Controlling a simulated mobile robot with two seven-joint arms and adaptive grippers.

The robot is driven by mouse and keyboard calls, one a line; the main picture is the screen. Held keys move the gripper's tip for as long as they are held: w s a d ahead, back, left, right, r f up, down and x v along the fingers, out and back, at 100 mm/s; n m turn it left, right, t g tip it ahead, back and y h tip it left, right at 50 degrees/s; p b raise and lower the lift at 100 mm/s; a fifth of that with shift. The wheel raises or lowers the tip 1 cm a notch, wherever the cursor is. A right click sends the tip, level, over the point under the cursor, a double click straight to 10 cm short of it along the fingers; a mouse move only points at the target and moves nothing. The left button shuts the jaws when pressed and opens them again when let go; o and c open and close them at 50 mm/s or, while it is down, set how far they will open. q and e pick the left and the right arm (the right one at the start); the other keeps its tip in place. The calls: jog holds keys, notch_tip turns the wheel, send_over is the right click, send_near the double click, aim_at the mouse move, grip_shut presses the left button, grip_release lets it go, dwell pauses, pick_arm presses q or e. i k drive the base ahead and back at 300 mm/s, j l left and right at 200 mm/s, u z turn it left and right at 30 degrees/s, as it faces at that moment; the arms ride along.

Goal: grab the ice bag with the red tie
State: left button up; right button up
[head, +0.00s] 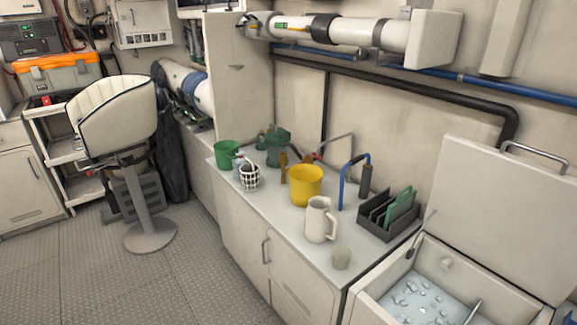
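I cannot make out an ice bag or a red tie in the head view. An open white chest (369,306) stands at the lower right with its lid (505,220) raised. Loose pieces of ice (425,302) lie on its pale blue floor. The near part of the chest is cut off by the bottom edge of the picture. Neither of my grippers is in view.
A white chair (113,118) stands left. Floor (190,270) before the counter is clear.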

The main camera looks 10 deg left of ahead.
aim_at(237, 163)
jog(key=i+j+z, duration=0.1)
jog(key=j+z, duration=0.25)
jog(key=i+j+z, duration=0.1)
jog(key=j+z, duration=0.25)
jog(key=j, duration=0.2)
jog(key=j+z, duration=0.3)
jog(key=j, duration=0.65)
jog(key=j+z, duration=0.1)
jog(key=j, duration=0.9)
jog(key=k+j+z, duration=0.1)
jog(key=j, duration=0.95)
